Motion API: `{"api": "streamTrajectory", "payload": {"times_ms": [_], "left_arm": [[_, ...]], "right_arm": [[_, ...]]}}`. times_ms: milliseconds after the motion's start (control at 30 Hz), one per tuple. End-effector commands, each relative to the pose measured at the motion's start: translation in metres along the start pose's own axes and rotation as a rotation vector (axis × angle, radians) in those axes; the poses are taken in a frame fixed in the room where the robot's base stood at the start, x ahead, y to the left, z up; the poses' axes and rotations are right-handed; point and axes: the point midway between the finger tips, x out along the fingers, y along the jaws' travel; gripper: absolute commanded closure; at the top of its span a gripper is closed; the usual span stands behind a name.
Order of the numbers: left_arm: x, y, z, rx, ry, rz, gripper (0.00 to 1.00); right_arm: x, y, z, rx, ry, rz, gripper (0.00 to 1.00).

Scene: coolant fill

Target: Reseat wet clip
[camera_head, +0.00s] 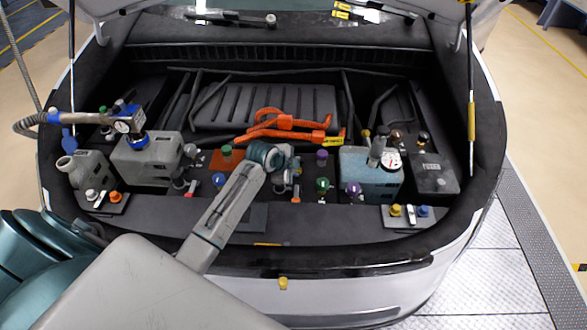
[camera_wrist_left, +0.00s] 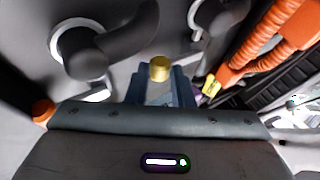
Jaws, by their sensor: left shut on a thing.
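My left gripper (camera_head: 285,172) reaches into the front bay, a little right of its middle. In the left wrist view its blue-grey jaws (camera_wrist_left: 160,90) are closed together, with a round brass-coloured piece (camera_wrist_left: 159,68) at their tip. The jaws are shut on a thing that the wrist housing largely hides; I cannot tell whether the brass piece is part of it. I cannot identify the wet clip for sure in either view. My right gripper is not in view.
An orange cable (camera_head: 285,124) runs behind the gripper. A blue-grey reservoir (camera_head: 370,175) with a gauge stands to the right. A grey reservoir (camera_head: 147,162) with a hose and gauge stands to the left. Several coloured caps surround the gripper, including a purple one (camera_head: 321,155).

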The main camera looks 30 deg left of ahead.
Motion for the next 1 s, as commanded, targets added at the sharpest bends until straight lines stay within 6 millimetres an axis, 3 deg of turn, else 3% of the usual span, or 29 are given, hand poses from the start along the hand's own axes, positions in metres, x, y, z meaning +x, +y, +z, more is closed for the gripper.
{"api": "streamTrajectory", "payload": {"times_ms": [600, 633, 733, 1000], "left_arm": [[0.0042, 0.0047, 0.0022, 0.021, -0.002, -0.049, 1.0], [0.0042, 0.0048, 0.0022, 0.021, -0.002, -0.048, 0.78], [0.0042, 0.0048, 0.0022, 0.021, -0.002, -0.048, 0.58], [0.0046, 0.0058, 0.0023, 0.02, -0.002, -0.046, 0.58]], "right_arm": [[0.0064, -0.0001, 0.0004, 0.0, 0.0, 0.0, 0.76], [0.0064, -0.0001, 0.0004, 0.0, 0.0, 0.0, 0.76], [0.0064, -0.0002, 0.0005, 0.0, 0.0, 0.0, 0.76], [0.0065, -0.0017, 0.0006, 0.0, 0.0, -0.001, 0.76]]}}
